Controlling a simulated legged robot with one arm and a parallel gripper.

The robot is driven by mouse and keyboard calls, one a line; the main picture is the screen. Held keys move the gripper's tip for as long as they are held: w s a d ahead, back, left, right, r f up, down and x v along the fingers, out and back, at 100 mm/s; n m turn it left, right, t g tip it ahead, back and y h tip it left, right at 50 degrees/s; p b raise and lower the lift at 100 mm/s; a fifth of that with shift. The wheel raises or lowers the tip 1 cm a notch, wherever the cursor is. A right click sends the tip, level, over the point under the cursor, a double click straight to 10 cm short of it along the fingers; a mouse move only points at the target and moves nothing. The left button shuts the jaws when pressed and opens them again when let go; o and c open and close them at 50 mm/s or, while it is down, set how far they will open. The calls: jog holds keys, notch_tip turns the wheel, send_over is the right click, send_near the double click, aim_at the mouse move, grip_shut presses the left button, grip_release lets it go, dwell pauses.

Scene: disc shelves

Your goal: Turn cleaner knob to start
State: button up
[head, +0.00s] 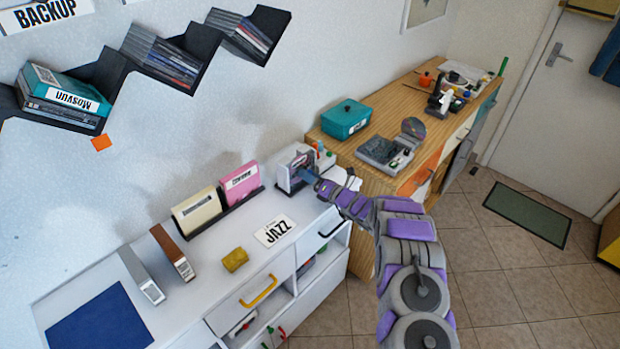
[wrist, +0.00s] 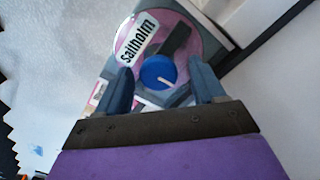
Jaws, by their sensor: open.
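The disc cleaner (head: 293,166) stands at the right end of the white cabinet top. In the head view my gripper (head: 308,176) is at the cleaner's front and hides the knob.
Beside the cleaner are a pink case (head: 240,182) and a cream case (head: 196,211) in a dark rack. A JAZZ card (head: 275,231) and a yellow block (head: 235,260) lie in front. A wooden cabinet (head: 345,150) with a teal box (head: 345,119) adjoins on the right.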

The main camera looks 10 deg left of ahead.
jog(key=shift+w+a, duration=0.25)
jog(key=shift+c, duration=0.2)
jog(key=c, duration=1)
